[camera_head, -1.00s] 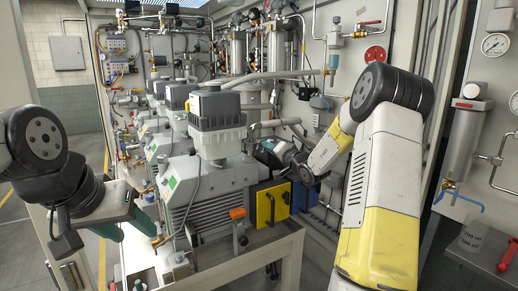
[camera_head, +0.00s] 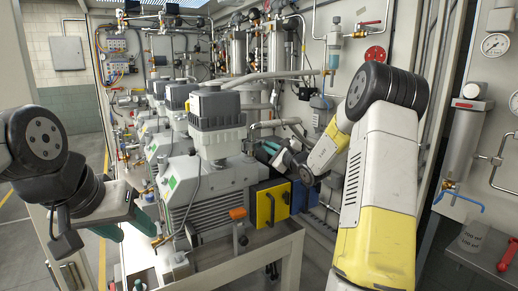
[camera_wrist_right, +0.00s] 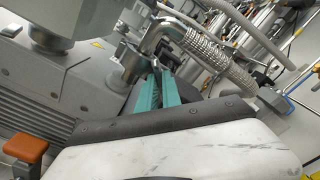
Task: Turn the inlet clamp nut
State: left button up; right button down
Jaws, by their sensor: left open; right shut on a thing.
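The nearest grey vacuum pump (camera_head: 205,190) stands on the bench in the middle of the head view. Its inlet has a metal elbow pipe (camera_wrist_right: 150,45) running into a ribbed hose (camera_wrist_right: 205,50), seen in the right wrist view. My right gripper (camera_wrist_right: 155,88) reaches to the foot of this elbow, its teal fingers close together. It is shut on the inlet clamp nut, which the fingers mostly hide. In the head view the right gripper (camera_head: 268,149) is beside the pump's right side. My left gripper (camera_head: 126,224) is open and empty, left of the pump.
An orange-topped part (camera_head: 238,214) stands at the pump's front and also shows in the wrist view (camera_wrist_right: 24,148). More pumps stand behind. Pipes and a panel wall bound the right side.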

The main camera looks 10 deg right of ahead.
jog(key=c, duration=1.5)
grip_release()
jog(key=shift+s, duration=0.15)
jog(key=shift+v, duration=0.9)
jog(key=shift+d, duration=0.1)
jog(key=v, duration=0.6)
